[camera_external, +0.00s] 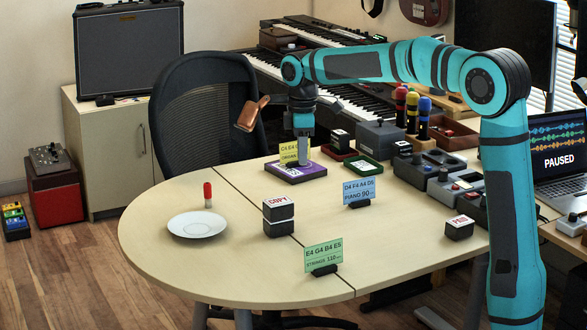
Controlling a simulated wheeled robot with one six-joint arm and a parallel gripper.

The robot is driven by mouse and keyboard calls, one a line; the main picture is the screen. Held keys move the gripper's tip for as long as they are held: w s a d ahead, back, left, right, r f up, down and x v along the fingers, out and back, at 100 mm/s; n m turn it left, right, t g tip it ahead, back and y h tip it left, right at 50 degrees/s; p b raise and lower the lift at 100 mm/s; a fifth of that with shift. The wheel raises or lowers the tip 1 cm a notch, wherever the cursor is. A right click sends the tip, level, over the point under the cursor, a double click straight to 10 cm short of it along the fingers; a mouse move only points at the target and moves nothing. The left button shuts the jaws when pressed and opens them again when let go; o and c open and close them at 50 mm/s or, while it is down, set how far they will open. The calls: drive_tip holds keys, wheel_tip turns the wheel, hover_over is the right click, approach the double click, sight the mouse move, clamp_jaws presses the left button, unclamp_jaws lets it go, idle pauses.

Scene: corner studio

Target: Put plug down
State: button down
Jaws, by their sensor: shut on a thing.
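My gripper (303,152) points down at the end of the teal arm, over the purple tray with a white label (291,174) on the round part of the table. It is shut on the plug, which is small here and mostly hidden by the gripper. I cannot tell whether the plug touches the tray. A yellow card (289,153) stands behind the tray, partly covered by the gripper.
A green tray (377,171) and a blue card (352,194) stand to the right. COPY blocks (278,217), a green card (322,257), a white plate (178,226) and a red-topped piece (207,190) stand in front. A copper-coloured object (249,115) is beside the wrist.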

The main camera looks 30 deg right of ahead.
drive_tip(key=s+a+n, duration=0.2)
drive_tip(key=a, duration=0.7)
drive_tip(key=s+a+n, duration=0.2)
drive_tip(key=a, duration=0.7)
drive_tip(key=n, duration=0.4)
hover_over(201, 269)
wheel_tip(201, 269, down, 4)
drive_tip(key=shift+f, duration=5.6)
drive_tip(key=c, duration=1.3)
unclamp_jaws()
drive_tip(key=shift+f, duration=0.1)
wheel_tip(201, 269, up, 12)
drive_tip(key=shift+r, duration=0.15)
